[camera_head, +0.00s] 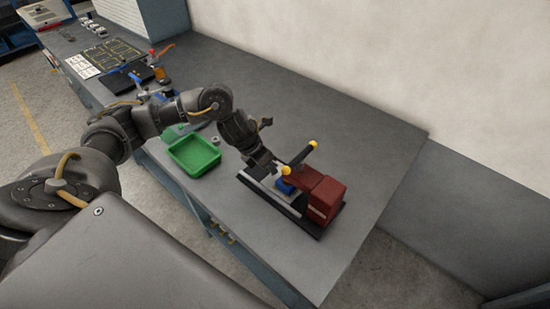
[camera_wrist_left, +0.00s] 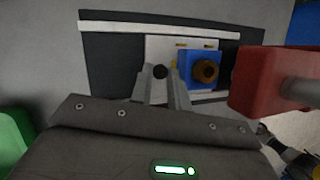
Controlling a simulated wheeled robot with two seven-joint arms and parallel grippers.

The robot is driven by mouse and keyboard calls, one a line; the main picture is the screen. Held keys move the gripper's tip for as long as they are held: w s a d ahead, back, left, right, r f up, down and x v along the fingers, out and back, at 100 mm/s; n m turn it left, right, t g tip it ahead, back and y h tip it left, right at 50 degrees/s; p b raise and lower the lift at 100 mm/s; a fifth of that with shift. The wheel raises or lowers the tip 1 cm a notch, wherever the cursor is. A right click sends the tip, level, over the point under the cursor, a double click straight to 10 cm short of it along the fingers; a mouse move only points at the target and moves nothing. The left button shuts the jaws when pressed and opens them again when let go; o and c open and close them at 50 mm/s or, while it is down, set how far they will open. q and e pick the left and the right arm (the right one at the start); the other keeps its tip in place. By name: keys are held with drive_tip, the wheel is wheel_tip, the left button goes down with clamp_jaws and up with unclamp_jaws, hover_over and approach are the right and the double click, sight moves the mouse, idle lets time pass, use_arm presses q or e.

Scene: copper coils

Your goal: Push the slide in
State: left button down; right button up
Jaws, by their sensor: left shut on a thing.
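A press with a dark red body (camera_head: 322,196) stands on a long black base with a pale strip on the table; the red part also shows in the wrist view (camera_wrist_left: 258,80). A light grey slide plate (camera_wrist_left: 158,47) lies on the base. It carries a blue block (camera_wrist_left: 200,58) with a brass-coloured round piece; the block (camera_head: 284,187) is beside the red body in the head view. My left gripper (camera_wrist_left: 162,78) is shut on a small black knob (camera_wrist_left: 160,71) at the slide plate. In the head view the left gripper (camera_head: 268,168) hides part of the slide.
A bar with yellow ends (camera_head: 299,158) sticks out above the press, close to my left gripper. A green tray (camera_head: 194,155) stands left of the press. The grey table (camera_head: 375,150) is clear behind and right of the press.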

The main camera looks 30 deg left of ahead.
use_arm(q)
drive_tip(key=shift+a, duration=0.2)
drive_tip(key=c, duration=1.8)
unclamp_jaws()
drive_tip(key=o, duration=0.5)
drive_tip(key=shift+d, duration=0.1)
drive_tip(key=shift+c, duration=0.2)
use_arm(e)
drive_tip(key=shift+w+a, duration=0.1)
drive_tip(key=shift+w, duration=0.7)
drive_tip(key=shift+s, duration=0.1)
use_arm(q)
drive_tip(key=shift+r, duration=0.2)
drive_tip(key=b+v, duration=0.1)
drive_tip(key=v, duration=0.9)
drive_tip(key=shift+s+r, duration=0.15)
use_arm(e)
drive_tip(key=shift+s+f, duration=0.1)
drive_tip(key=shift+f, duration=0.45)
